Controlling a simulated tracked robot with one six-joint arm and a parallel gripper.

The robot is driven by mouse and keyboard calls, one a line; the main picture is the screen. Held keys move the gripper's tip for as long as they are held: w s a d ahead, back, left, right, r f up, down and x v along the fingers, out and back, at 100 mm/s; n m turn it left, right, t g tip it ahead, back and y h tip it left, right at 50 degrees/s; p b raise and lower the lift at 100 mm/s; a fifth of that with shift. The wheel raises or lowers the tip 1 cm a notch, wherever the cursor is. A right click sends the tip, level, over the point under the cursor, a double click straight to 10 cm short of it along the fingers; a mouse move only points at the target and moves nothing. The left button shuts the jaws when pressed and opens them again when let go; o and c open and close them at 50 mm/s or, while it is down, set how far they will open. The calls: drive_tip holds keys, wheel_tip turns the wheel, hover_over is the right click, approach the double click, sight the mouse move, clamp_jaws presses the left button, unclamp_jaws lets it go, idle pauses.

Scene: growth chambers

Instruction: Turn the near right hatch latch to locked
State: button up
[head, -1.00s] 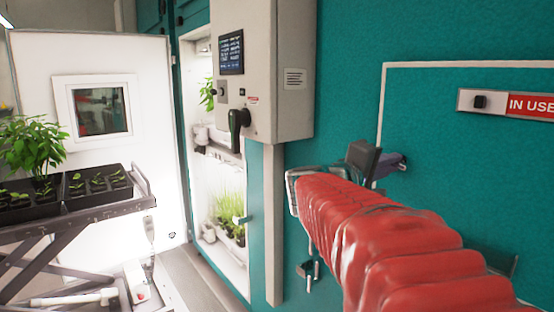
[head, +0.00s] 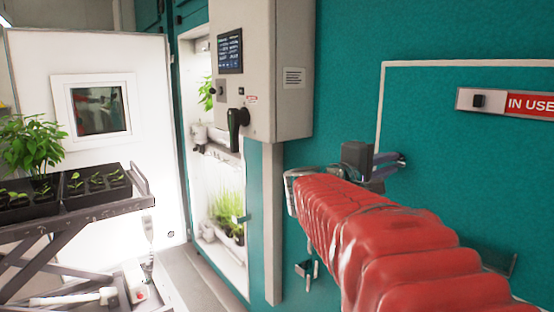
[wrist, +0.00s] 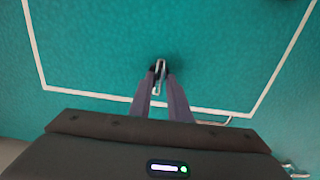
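The hatch latch (wrist: 160,80) is a small pale metal handle on the teal wall, inside a white rectangular outline. My gripper (wrist: 160,74) has one finger on each side of the latch. The gap between the fingers is narrow and the latch fills it at the tips, so the gripper looks shut on it. In the wrist view the latch points roughly up and down the picture. In the head view my gripper (head: 395,162) is at the wall beyond my red-sleeved arm, and the latch is hidden there.
A grey control box (head: 290,70) with a dark-handled lever (head: 234,130) juts from the wall at left. An IN USE sign (head: 525,103) is at right. A cart with black plant trays (head: 95,187) stands at far left. A metal bracket (wrist: 230,121) lies near the outline's lower edge.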

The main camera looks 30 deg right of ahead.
drive_tip(key=o, duration=0.3)
drive_tip(key=shift+a+r, duration=0.1)
drive_tip(key=s+a, duration=0.1)
drive_tip(key=a, duration=1.2)
drive_tip(key=shift+s+a, duration=0.15)
drive_tip(key=shift+a, duration=0.15)
idle(0.4)
